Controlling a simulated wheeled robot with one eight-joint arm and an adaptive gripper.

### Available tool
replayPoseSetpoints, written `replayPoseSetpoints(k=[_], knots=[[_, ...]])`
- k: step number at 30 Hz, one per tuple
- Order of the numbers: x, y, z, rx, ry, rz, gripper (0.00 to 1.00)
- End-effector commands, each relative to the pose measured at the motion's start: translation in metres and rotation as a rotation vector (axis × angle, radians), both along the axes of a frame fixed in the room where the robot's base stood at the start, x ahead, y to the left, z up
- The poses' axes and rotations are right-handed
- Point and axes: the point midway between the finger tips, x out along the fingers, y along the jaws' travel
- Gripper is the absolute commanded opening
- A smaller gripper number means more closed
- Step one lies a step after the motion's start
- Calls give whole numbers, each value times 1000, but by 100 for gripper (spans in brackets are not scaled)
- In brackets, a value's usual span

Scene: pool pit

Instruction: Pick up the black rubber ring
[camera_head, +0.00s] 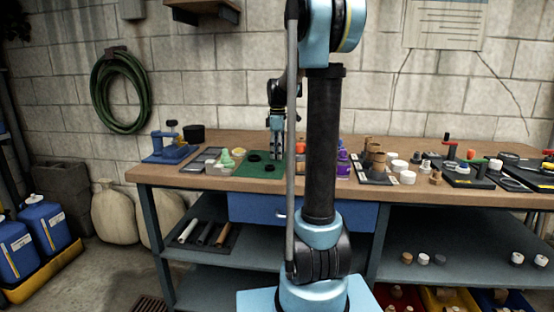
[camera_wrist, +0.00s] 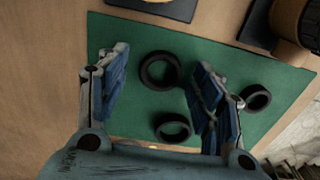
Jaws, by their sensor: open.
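Three black rings lie flat on a green mat (camera_wrist: 225,70) in the wrist view: one upper middle (camera_wrist: 147,71), one lower middle (camera_wrist: 173,138), one at the right (camera_wrist: 256,97). Which one the task means, I cannot tell. My gripper (camera_wrist: 162,68) is open and empty, with blue-padded fingers on either side of the upper middle ring in the picture. Its height above the mat is hard to judge. In the head view my gripper (camera_head: 276,154) points down over the green mat (camera_head: 244,172) on the workbench, where small dark rings (camera_head: 254,158) show.
On the workbench (camera_head: 170,172), a blue vise-like tool (camera_head: 172,150) and a black cup (camera_head: 194,133) stand left of the mat. Purple bottles (camera_head: 343,162) and several small parts stand to the right. Dark trays border the mat's far edge in the wrist view.

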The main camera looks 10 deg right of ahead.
Motion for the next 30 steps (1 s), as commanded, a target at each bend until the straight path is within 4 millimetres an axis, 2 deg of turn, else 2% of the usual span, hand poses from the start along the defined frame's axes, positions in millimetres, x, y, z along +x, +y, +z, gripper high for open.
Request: replayPoseSetpoints(k=[8, 12, 14, 25, 30], knots=[[0, 0, -3, 0, 0, 0, 60], [0, 0, -3, 0, 0, 0, 34], [0, 0, -3, 0, 0, 0, 25], [0, 0, -2, 0, 0, 0, 25], [0, 0, 12, 0, 0, 0, 25]])
